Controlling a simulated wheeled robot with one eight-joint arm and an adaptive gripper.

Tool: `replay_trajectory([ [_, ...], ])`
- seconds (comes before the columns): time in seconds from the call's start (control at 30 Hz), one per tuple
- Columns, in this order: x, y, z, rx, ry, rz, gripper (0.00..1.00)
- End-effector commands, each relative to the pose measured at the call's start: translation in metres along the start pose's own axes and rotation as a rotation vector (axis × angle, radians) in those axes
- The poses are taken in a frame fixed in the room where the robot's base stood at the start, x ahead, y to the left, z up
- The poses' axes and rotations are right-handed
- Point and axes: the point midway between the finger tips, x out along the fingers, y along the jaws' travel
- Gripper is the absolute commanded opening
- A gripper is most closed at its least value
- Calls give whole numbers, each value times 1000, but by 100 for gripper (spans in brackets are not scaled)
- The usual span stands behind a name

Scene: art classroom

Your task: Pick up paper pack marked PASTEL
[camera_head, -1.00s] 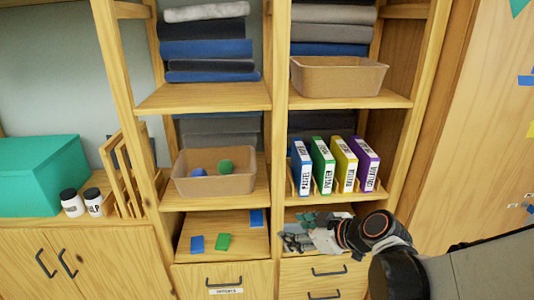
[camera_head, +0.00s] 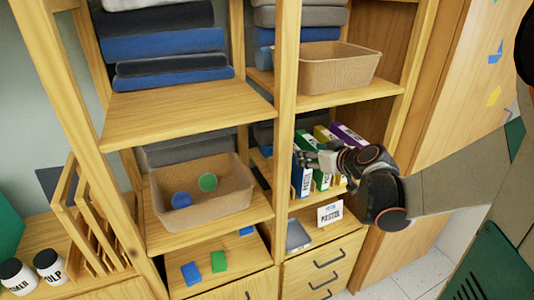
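The blue paper pack (camera_head: 301,181) stands upright at the left end of a row on the middle right shelf. Its spine lettering looked like PASTEL earlier and is partly covered now. Beside it stand a green pack (camera_head: 321,179), a yellow pack (camera_head: 322,133) and a purple pack (camera_head: 347,134), partly hidden by my gripper. My gripper (camera_head: 308,157) reaches in from the right, in front of the packs, with its fingertips near the blue pack. I cannot tell whether it touches the pack or how far its fingers are apart.
A white card reading PASTEL (camera_head: 330,213) and a grey flat item (camera_head: 297,236) are on the shelf below. A tan bin (camera_head: 205,210) with two balls is to the left. An empty-looking bin (camera_head: 325,75) sits above. The upright divider (camera_head: 286,110) stands close left of the packs.

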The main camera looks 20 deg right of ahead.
Motion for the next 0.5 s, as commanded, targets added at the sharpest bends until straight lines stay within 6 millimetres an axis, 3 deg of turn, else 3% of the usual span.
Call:
replay_trajectory([
  [0.17,14,8,-2,16,7,13,53],
  [0.5,74,8,-2,14,6,12,53],
])
